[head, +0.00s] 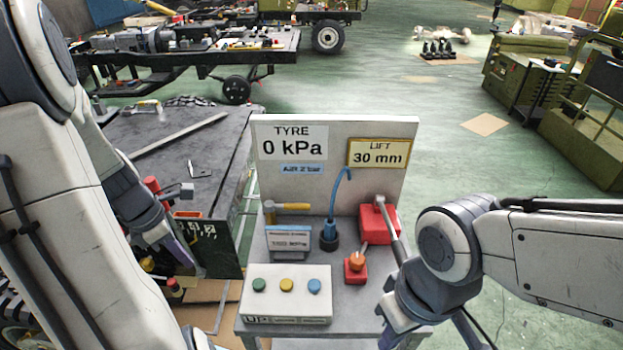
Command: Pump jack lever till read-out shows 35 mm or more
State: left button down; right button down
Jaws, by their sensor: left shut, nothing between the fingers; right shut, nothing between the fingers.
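The LIFT read-out (378,154) on the upright panel shows 30 mm. The red jack (377,226) stands at the right of the bench below it. Its grey lever (391,228) slants down to the right, its lower end close to my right wrist. My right gripper (386,338) is shut at the bench's front right corner, below the lever; whether it touches the lever cannot be seen. My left gripper (188,256) is shut, left of the bench by the dark table's edge, partly hidden by my arm.
The TYRE read-out (291,143) shows 0 kPa. A button box (287,306), a small red block with an orange knob (356,266), a blue hose fitting (329,235) and a hammer (288,206) stand on the bench. A dark table (187,150) stands left; open floor lies right.

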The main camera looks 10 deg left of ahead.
pick_arm(q)
jog(key=w+d+r+m+g, duration=0.1)
jog(key=d+r+m, duration=0.1)
jog(key=d+m, duration=0.75)
jog(key=w+d+r+m, duration=0.1)
jog(key=d+r+m, duration=0.1)
jog(key=d+m, duration=0.7)
jog(key=s+d+r+m+y, duration=0.1)
jog(key=s+d+r+m, duration=0.1)
jog(key=s+d+m, duration=0.8)
jog(key=d+m, duration=0.2)
jog(key=m, duration=0.5)
jog(key=shift+s+d+r, duration=0.15)
jog(key=shift+s+r, duration=0.2)
jog(key=shift+r, duration=0.05)
